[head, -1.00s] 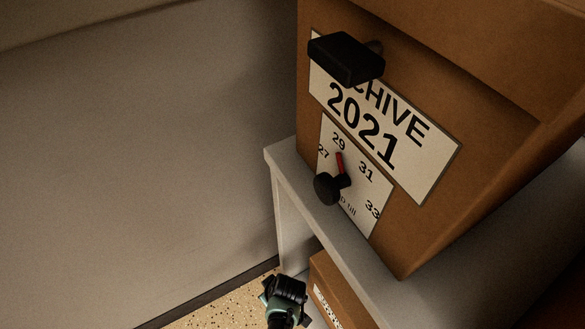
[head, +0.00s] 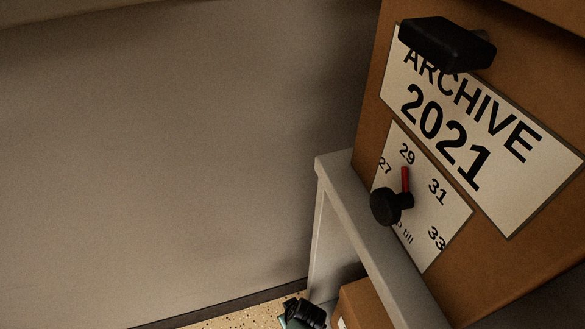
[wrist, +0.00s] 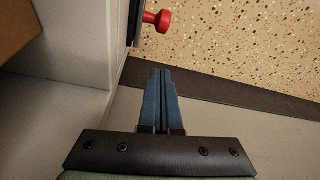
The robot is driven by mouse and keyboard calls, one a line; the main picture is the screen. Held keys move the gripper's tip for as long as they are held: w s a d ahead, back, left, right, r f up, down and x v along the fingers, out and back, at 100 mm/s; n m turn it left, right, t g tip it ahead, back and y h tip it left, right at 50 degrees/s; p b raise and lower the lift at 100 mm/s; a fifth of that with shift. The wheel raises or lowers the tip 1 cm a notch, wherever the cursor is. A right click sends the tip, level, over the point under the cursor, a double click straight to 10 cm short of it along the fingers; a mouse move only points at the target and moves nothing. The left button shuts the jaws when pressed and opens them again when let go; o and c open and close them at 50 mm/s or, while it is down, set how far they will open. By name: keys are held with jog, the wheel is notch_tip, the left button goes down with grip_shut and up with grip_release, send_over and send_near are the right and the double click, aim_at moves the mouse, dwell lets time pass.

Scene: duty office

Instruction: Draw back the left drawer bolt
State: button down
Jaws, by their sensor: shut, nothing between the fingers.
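A red knob (wrist: 160,20) on a short stem sticks out to the right from the dark edge of a grey surface, near the top of the wrist view. It may belong to the bolt; I cannot tell. No bolt or drawer can be made out in the head view. My gripper (wrist: 161,72) has its two blue fingers shut together with nothing between them. The fingertips are apart from the red knob, which shows above them in the wrist view. In the head view only a black and green part of my arm shows at the bottom edge.
A brown archive box (head: 490,245) with a black handle (head: 440,44) stands on a grey shelf unit (head: 340,205). Its dial has a black knob (head: 388,206) and a red pointer. A smaller box (head: 362,304) sits below. A bare wall (head: 180,150) fills the left; speckled floor shows.

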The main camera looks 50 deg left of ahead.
jog(key=f, duration=0.1)
jog(key=d+f+b, duration=0.2)
jog(key=shift+s+d+f, duration=0.25)
jog(key=shift+f, duration=0.1)
jog(key=d, duration=0.1)
jog(key=s+d, duration=0.1)
jog(key=d+p, duration=0.1)
jog(key=shift+s+d, duration=0.3)
jog(key=shift+d, duration=0.1)
jog(key=shift+a, duration=0.1)
